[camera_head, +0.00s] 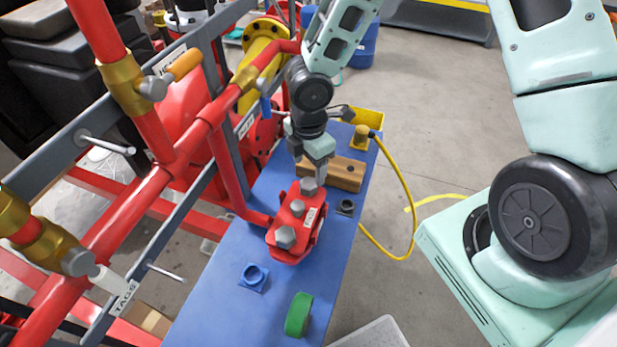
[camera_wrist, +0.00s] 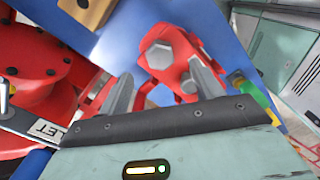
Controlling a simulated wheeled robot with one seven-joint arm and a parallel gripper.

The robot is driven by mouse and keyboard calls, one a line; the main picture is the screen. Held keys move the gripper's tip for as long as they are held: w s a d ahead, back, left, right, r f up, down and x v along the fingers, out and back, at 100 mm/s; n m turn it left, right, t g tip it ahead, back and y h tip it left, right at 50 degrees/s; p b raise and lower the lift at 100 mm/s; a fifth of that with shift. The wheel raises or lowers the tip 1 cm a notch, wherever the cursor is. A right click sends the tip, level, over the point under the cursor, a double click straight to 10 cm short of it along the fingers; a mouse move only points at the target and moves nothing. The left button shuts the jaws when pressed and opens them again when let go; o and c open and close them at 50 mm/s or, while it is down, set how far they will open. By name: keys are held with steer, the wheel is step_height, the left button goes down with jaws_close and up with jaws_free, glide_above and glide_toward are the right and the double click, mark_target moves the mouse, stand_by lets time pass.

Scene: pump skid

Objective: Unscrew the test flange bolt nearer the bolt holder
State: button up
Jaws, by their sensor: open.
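The red test flange (camera_head: 292,222) lies on the blue bench with grey hex bolts on top. The far bolt (camera_head: 309,186) is nearer the wooden block with holes, which looks like the bolt holder (camera_head: 347,173). The near bolt (camera_head: 285,238) is at the flange's other end. My gripper (camera_head: 320,176) points down just above the far bolt, jaws apart and empty. In the wrist view the fingertips (camera_wrist: 160,72) stand either side of a hex bolt head (camera_wrist: 158,55), apparently not touching it. The holder (camera_wrist: 90,10) shows at the top left there.
The blue bench (camera_head: 215,305) also carries a green ring (camera_head: 298,314), a blue square fitting (camera_head: 253,277) and a small black ring (camera_head: 346,207). A yellow hose (camera_head: 412,215) loops off the right edge. Red pipes and a grey frame stand close on the left.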

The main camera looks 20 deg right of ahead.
mark_target(308, 182)
steer(key=shift+f, duration=2.6)
steer(key=c, duration=1.1)
steer(key=o, duration=0.3)
steer(key=c, duration=0.3)
steer(key=shift+r+n+p, duration=0.2)
steer(key=shift+n+p, duration=0.25)
steer(key=shift+n, duration=0.55)
steer(key=n+p, duration=0.2)
steer(key=n, duration=0.3)
steer(key=shift+p, duration=0.3)
steer(key=n+p, duration=0.2)
steer(key=n, duration=0.3)
steer(key=shift+n+p, duration=0.3)
steer(key=shift+f+n, duration=0.2)
steer(key=shift+n, duration=1)
